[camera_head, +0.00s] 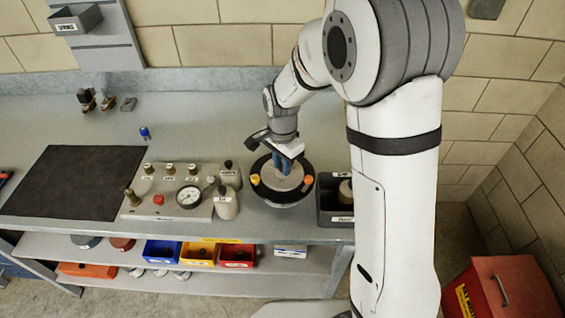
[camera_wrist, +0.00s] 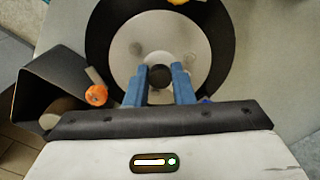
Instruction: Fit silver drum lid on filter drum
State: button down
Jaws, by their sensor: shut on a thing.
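The silver drum lid (camera_wrist: 128,47) is a round, pale grey disc with a dark knob (camera_wrist: 160,76) at its centre. My gripper (camera_wrist: 168,82) has its blue fingers shut on this knob, one on each side. In the head view my gripper (camera_head: 283,162) points down over the lid (camera_head: 283,184). The filter drum (camera_head: 300,200) shows as a wide black ring around the lid, which also shows in the wrist view (camera_wrist: 103,30). The lid lies within the ring's outline. I cannot tell whether it is seated or slightly above. Orange and yellow clamps stand on the ring.
A dark bin (camera_head: 336,209) stands close to the right of the drum. A panel with a gauge (camera_head: 189,197) and small grey bottles (camera_head: 225,203) stand to the left. A black mat (camera_head: 75,180) lies farther left. The bench behind the panel is mostly clear.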

jog(key=c, duration=1.2)
grip_release()
jog(key=shift+o, duration=0.5)
jog(key=o, duration=0.3)
jog(key=shift+o, duration=0.2)
jog(key=shift+r, duration=0.1)
jog(key=shift+r+p, duration=2.35)
jog(key=shift+r, duration=1.05)
